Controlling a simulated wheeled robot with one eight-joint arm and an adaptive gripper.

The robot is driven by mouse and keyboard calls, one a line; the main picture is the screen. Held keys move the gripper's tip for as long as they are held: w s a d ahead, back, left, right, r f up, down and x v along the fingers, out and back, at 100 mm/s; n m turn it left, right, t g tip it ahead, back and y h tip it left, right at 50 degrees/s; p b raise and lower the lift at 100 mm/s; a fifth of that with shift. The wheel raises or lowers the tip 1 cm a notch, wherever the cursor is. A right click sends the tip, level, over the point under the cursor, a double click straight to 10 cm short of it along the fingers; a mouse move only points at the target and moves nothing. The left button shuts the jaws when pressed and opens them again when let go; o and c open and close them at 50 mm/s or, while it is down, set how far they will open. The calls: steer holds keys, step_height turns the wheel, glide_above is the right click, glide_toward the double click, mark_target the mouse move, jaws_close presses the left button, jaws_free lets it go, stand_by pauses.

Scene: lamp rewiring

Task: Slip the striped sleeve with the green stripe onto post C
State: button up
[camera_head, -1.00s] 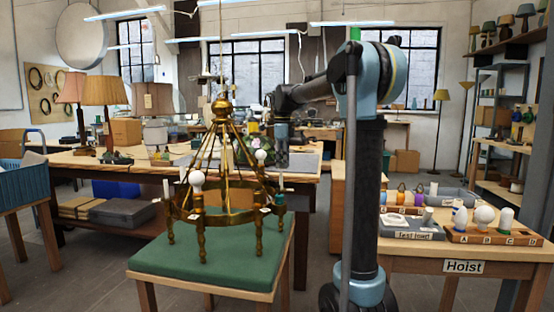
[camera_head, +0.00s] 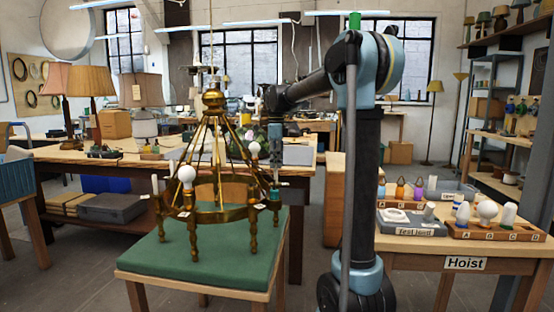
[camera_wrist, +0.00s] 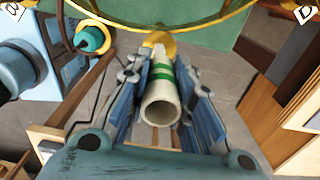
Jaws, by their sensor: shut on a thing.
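The pale sleeve with a green stripe (camera_wrist: 160,98) is clamped between the fingers of my gripper (camera_wrist: 161,75) in the wrist view, its open end facing the camera. Beyond its far end is a round brass cup (camera_wrist: 158,39) by the chandelier's ring. I cannot tell whether the sleeve touches or surrounds a post; no label C is readable there. A label D (camera_wrist: 304,13) shows to the right. In the head view my gripper (camera_head: 276,160) points down at the right side of the brass chandelier (camera_head: 212,215); the sleeve is too small to make out clearly.
The chandelier stands over a green-topped table (camera_head: 205,255) and carries white bulbs (camera_head: 187,174). At right, a wooden bench (camera_head: 400,262) holds a grey test insert tray (camera_head: 408,231) and a labelled rack (camera_head: 500,232) with a bulb and cylinders. Lamps stand on the rear table.

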mark_target(277, 183)
steer(key=shift+f, duration=3.05)
steer(key=o, duration=0.8)
step_height(277, 183, up, 12)
steer(key=shift+s+f, duration=0.1)
steer(key=shift+f, duration=0.05)
steer(key=s+d+f+n, duration=0.45)
steer(key=s+d, duration=0.25)
steer(key=s, duration=0.3)
steer(key=s+d+f+n, duration=0.3)
steer(key=s+f+n, duration=0.2)
steer(key=s+f, duration=0.3)
steer(key=s+d+f+n+t, duration=0.1)
steer(key=s+d+f+n, duration=0.2)
steer(key=s+f+n, duration=0.2)
steer(key=s+d+f+n+t, duration=0.1)
steer(key=s+d+f+n, duration=0.2)
steer(key=s+f, duration=0.9)
steer(key=shift+s+n, duration=1.05)
steer(key=shift+n, duration=0.4)
